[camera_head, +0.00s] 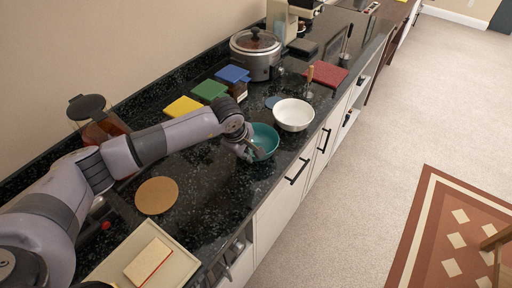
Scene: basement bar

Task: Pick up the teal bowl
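The teal bowl (266,137) sits on the dark speckled counter (212,190), near its front edge. My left arm reaches in from the left, and my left gripper (252,153) is at the bowl's near left side, overlapping its rim in the camera_head view. The fingers are small and partly merged with the bowl, so I cannot tell whether they are open or closed on the rim. The bowl's left side is partly hidden by the gripper. My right gripper is not in view.
A white bowl (293,115) stands just behind the teal bowl. Yellow (183,106), green (209,90) and blue (233,74) squares lie along the back, near a slow cooker (256,52). A round cork mat (157,195) and a tray (178,268) are nearer.

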